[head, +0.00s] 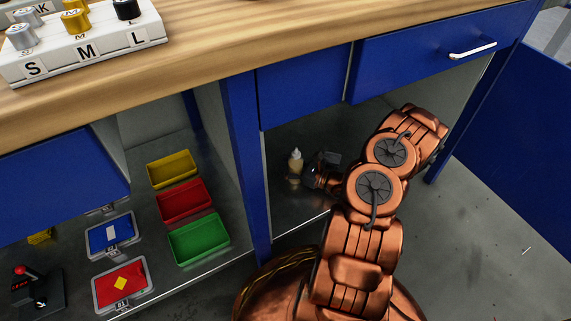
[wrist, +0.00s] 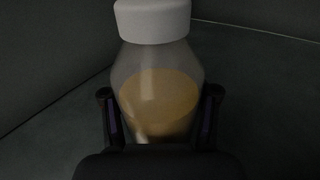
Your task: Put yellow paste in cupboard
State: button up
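The yellow paste is a clear bottle (head: 295,162) with a white cap and yellowish content. It stands upright on the floor of the open cupboard bay (head: 290,205) in the head view. In the wrist view the bottle (wrist: 158,95) fills the middle, its lower body between my two fingers. My gripper (wrist: 160,112) has its fingers apart, one on each side of the bottle, with a thin gap showing beside the fingertips. In the head view my gripper (head: 308,180) is just right of the bottle, partly hidden by my arm.
A blue post (head: 246,160) divides the bay from the left shelf, which holds yellow (head: 172,168), red (head: 185,200) and green (head: 199,238) trays. A drawer (head: 430,60) hangs above the bay. An open blue door (head: 520,120) stands at right.

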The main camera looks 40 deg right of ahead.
jog(key=shift+o, duration=0.8)
jog(key=shift+r, duration=0.1)
jog(key=p+v, duration=0.4)
jog(key=v, duration=0.6)
jog(key=shift+s+d+r, duration=0.15)
jog(key=shift+s+d, duration=0.1)
jog(key=shift+s, duration=0.1)
jog(key=shift+s+d, duration=0.2)
jog(key=shift+s, duration=0.35)
